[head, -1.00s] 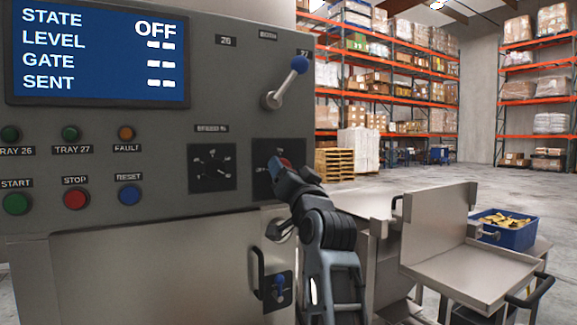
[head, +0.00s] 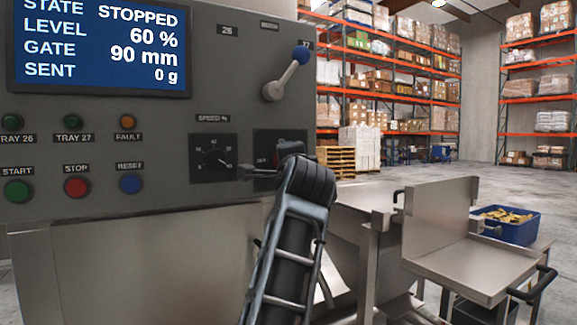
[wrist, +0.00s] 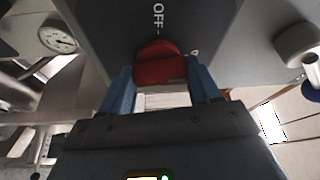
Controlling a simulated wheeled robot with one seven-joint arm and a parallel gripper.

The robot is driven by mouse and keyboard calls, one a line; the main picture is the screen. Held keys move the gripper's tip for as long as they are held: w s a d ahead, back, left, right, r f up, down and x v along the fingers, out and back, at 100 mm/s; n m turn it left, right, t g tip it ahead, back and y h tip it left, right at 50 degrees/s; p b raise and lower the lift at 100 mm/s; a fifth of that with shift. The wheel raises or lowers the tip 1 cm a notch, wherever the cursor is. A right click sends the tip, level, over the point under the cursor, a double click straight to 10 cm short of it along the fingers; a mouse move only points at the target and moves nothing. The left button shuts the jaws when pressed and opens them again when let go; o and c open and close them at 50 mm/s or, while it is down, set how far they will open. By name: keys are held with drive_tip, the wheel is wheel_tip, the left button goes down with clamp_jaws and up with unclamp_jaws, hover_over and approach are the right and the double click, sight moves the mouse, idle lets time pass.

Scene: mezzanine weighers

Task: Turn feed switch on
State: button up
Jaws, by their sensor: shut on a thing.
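The feed switch is a red knob (wrist: 160,63) on a dark plate marked OFF in the wrist view. The blue fingers of my gripper (wrist: 163,80) stand on either side of the knob and are shut on it. In the head view, the dark switch plate (head: 267,142) shows at the right end of the grey panel, and my arm hides the knob. The display (head: 98,48) reads STATE STOPPED, LEVEL 60 %, GATE 90 mm, SENT 0 g.
A speed dial (head: 213,158) sits just left of the switch plate. A blue-tipped lever (head: 287,75) sticks out above it. Green, red and blue buttons line the panel's left. A steel tray (head: 475,267) and a blue bin (head: 508,228) stand right.

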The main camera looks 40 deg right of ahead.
drive_tip(key=shift+m+g, duration=0.4)
drive_tip(key=shift+m, duration=0.6)
drive_tip(key=o, duration=1.1)
drive_tip(key=shift+c, duration=0.2)
drive_tip(key=shift+s, duration=0.1)
drive_tip(key=b+v, duration=0.1)
drive_tip(key=v, duration=0.6)
drive_tip(key=shift+s+a+y, duration=0.15)
drive_tip(key=shift+s+y, duration=0.15)
